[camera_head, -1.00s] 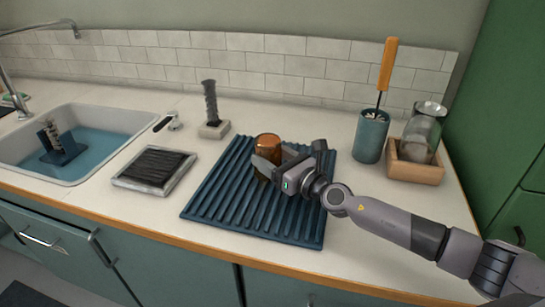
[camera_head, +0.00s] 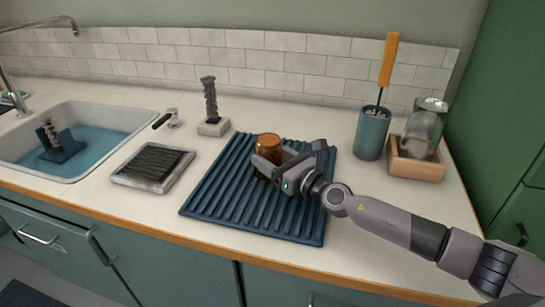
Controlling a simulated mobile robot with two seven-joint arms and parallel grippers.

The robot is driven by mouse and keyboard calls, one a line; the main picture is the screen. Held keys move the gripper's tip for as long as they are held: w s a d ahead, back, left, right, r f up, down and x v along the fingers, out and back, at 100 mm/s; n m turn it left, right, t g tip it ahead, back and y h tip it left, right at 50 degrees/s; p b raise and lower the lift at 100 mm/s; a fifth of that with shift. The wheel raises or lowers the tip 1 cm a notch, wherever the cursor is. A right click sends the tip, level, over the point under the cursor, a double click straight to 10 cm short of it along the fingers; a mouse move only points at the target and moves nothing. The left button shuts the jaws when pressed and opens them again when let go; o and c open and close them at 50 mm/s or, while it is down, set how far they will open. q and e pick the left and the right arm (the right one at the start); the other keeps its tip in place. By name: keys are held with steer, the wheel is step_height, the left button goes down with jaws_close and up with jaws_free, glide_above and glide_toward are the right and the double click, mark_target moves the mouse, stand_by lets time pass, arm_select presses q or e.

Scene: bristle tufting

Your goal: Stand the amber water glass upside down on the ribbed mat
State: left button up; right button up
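The amber water glass (camera_head: 268,143) stands upright in line on the blue ribbed mat (camera_head: 225,200), near its back middle. Whether its mouth faces up or down is hard to tell at this size. My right gripper (camera_head: 266,162) reaches in from the right, low over the mat, with its fingers at the glass. One finger shows at the glass's left side; the other is hidden behind the gripper body. The fingers look spread around the glass, but I cannot tell whether they press on it. My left gripper is not in view.
A teal canister (camera_head: 371,135) with an orange-handled tool and a wooden box (camera_head: 416,166) holding a glass jar stand right of the mat. A framed bristle pad (camera_head: 153,167), a brush on a stand (camera_head: 212,126) and the water-filled sink (camera_head: 92,122) are left.

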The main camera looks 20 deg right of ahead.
steer(key=o, duration=0.5)
